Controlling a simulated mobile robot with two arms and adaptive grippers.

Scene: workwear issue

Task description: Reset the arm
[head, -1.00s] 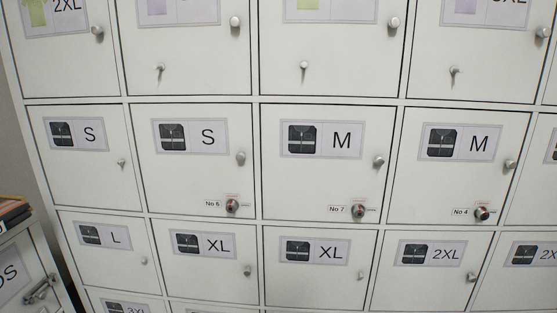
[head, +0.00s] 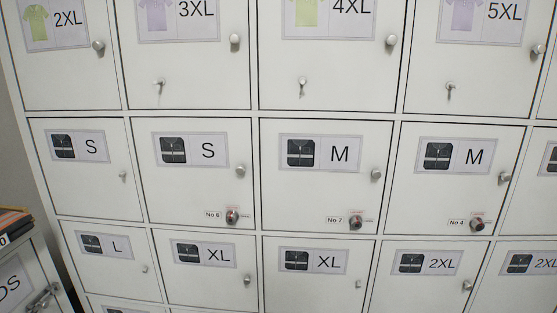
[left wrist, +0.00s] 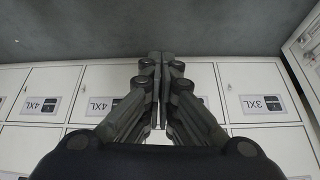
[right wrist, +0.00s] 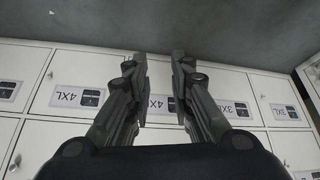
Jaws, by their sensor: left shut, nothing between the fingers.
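My left gripper (left wrist: 161,58) shows in the left wrist view with its dark fingers pressed together and nothing between them. My right gripper (right wrist: 155,62) shows in the right wrist view with its fingertips apart and nothing between them. Both are in front of a bank of white lockers, with the grey floor at the top of both wrist views. Neither gripper nor arm shows in the head view.
A wall of white locker doors (head: 190,135) fills the head view, all shut, with size labels and round knobs. Several doors have keys or locks (head: 355,222) sticking out. A lower white cabinet (head: 20,265) with items on top stands at left.

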